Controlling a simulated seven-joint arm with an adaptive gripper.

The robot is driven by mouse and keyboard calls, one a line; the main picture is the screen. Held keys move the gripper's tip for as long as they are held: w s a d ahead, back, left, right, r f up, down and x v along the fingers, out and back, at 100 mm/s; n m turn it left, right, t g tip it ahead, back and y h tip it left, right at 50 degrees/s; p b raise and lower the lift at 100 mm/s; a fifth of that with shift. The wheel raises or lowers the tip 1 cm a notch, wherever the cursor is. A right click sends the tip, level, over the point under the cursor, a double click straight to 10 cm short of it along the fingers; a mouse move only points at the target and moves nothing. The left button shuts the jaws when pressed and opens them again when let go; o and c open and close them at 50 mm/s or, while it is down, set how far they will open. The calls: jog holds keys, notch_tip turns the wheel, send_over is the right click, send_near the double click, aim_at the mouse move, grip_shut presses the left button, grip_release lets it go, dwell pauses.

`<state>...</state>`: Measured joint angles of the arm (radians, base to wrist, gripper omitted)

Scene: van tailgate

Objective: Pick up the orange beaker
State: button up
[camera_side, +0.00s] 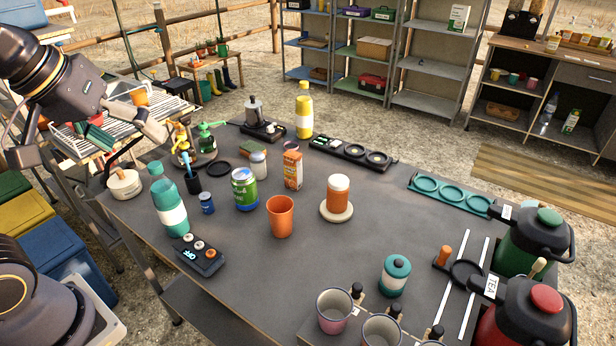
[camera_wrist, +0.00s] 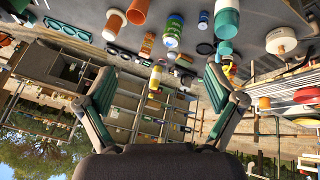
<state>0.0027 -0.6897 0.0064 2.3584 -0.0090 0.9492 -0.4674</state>
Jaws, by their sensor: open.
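The orange beaker (camera_side: 280,216) stands upright on the dark table, near the middle of the side view. It is open at the top and empty as far as I can see. My gripper (camera_side: 129,134) is at the upper left, above the table's far left corner and well away from the beaker. Its two fingers are spread with nothing between them. In the wrist view, which is upside down, the orange beaker (camera_wrist: 137,11) shows at the top edge, partly cut off, beyond my open gripper (camera_wrist: 159,82).
An orange and white jar (camera_side: 337,193) on a round coaster stands right of the beaker. A green can (camera_side: 244,190) and an orange carton (camera_side: 292,170) stand behind it. A teal bottle (camera_side: 168,207) is to the left. Mugs (camera_side: 334,311) line the front edge. Bare table lies in front of the beaker.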

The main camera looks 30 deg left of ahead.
jog(key=w+r+n+g, duration=0.1)
jog(key=w+r+n, duration=0.2)
jog(key=w+n, duration=0.45)
jog(key=n+g, duration=0.3)
jog(key=g, duration=0.1)
send_over(281, 218)
jog(key=w+a, duration=0.3)
notch_tip(281, 218, down, 15)
jog(key=shift+m+g, duration=0.25)
jog(key=shift+g, duration=0.25)
jog(key=f, duration=1.3)
jog(key=d+f, duration=0.1)
jog(key=f, duration=0.6)
jog(key=shift+s+f, duration=0.15)
jog(key=shift+s, duration=0.2)
jog(key=c, duration=1.2)
